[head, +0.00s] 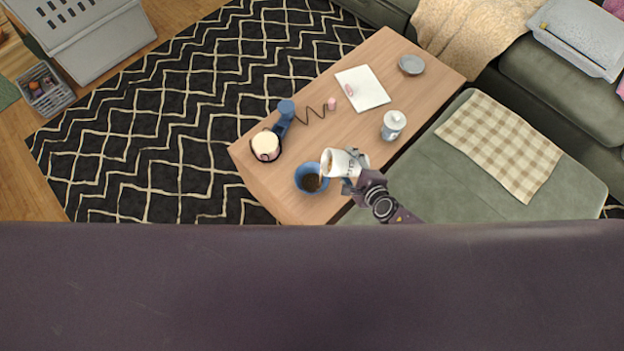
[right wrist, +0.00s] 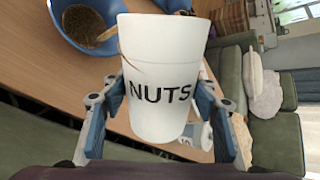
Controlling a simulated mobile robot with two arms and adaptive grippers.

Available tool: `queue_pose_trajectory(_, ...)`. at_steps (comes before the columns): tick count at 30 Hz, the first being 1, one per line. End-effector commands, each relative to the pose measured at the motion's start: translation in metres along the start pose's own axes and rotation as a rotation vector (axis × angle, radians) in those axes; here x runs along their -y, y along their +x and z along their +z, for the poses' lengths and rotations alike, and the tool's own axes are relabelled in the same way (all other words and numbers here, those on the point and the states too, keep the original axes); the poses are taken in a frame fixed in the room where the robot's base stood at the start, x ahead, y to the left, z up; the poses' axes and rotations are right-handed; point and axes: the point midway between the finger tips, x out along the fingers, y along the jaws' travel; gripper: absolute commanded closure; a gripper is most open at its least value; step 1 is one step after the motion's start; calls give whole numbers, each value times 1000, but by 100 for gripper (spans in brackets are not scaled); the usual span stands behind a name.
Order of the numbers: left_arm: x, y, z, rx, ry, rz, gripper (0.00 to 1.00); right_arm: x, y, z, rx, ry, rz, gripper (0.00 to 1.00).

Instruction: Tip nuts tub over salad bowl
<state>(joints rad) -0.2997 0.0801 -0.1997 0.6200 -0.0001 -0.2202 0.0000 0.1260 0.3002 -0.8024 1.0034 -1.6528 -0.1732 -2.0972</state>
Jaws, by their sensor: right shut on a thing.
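The white nuts tub (head: 340,163), lettered NUTS, is held by my right gripper (head: 352,174) above the front part of the coffee table. In the head view it is tilted with its brown-looking opening toward the left, at the upper right rim of the blue salad bowl (head: 308,185). The bowl stands on the table and has dark brown contents. In the right wrist view the tub (right wrist: 160,85) is between both fingers (right wrist: 165,105), and part of the bowl (right wrist: 70,35) shows behind it at upper left. My left gripper is not seen.
The wooden table (head: 340,130) also bears a cream-topped pot (head: 266,146), a blue object (head: 285,112), a lidded white canister (head: 393,124), a white pad (head: 372,88) and a grey dish (head: 411,64). The green sofa (head: 430,165) borders the table at right.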

Motion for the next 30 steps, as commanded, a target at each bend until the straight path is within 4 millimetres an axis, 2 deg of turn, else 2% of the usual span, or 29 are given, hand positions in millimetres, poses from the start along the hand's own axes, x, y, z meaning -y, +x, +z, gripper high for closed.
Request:
queue_pose_trajectory(9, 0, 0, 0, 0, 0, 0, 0, 1, 0, 0, 0, -1, -2, 80)
queue_pose_trajectory(18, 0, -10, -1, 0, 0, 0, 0, 4, -2, 1, -17, -24, -3, 80)
queue_pose_trajectory(30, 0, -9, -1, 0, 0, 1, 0, 2, -1, 0, -18, -25, -2, 80)
